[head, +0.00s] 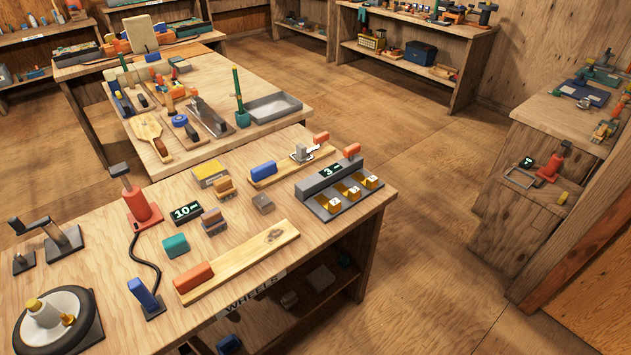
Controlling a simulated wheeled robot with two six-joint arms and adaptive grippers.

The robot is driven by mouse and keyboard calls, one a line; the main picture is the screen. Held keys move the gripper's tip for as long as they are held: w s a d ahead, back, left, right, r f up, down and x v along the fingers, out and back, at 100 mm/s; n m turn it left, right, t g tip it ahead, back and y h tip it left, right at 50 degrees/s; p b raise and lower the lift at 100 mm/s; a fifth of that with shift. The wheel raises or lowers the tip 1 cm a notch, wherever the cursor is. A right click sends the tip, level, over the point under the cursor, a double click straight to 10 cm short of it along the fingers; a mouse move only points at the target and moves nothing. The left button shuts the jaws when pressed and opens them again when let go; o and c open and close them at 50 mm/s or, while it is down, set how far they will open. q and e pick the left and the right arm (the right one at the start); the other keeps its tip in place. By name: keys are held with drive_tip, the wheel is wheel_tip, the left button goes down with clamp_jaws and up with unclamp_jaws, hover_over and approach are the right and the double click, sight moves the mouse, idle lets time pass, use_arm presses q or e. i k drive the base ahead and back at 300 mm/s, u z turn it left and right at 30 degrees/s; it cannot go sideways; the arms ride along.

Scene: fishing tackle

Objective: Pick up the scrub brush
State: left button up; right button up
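I cannot pick out the scrub brush with certainty. On the near workbench (60,295), a small block with an orange-brown top and a paler lower part (225,187) stands beside a yellow box (209,174). A similar block with a dark blue top (213,221) stands just in front of it; either may be a brush, but they are too small to tell. Neither of my grippers shows in the head view, and nothing is seen touching these blocks.
The near bench also holds a red pump-like tool (142,206), a wheel on a dark base (58,320), a wooden board with a red block (240,262) and a grey display unit (338,186). A second table (285,122) stands behind. The wooden floor (430,250) at right is clear.

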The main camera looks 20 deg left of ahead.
sight(213, 223)
drive_tip(key=u, duration=1.3)
